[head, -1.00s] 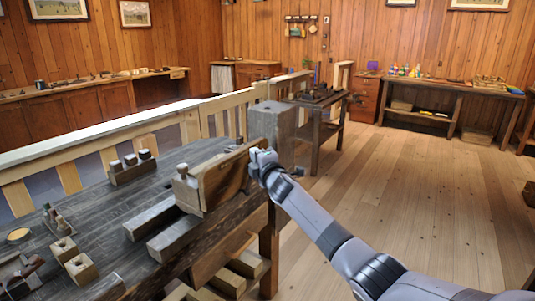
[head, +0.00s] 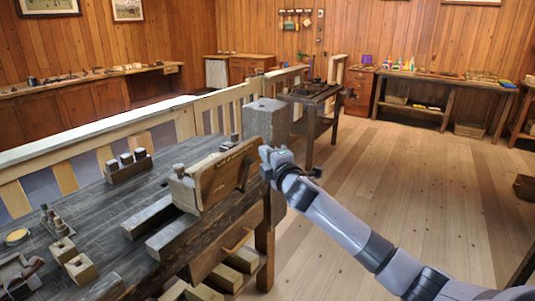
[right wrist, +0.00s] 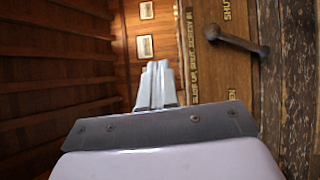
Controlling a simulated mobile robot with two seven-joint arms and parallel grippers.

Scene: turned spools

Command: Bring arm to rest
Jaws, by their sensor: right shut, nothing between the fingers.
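My right gripper (head: 267,160) is in the head view, just right of a wooden board-fronted unit (head: 222,180) on the workbench. In the right wrist view its two pale fingers (right wrist: 156,84) are together with nothing between them. The unit's dark lever (head: 245,173) shows left of the gripper, and a gap seems to lie between them. In the right wrist view the lever (right wrist: 238,41) is at the upper right, on a wooden face with yellow lettering, partly reading "SHUT"; the fingers are clear of it. My left gripper is not in view.
The dark workbench (head: 95,205) holds a block with several turned pieces (head: 127,164) and small wooden blocks. A grey-topped post (head: 266,122) stands close behind the gripper. A pale railing (head: 90,140) runs behind the bench. The floor (head: 400,180) to the right is open.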

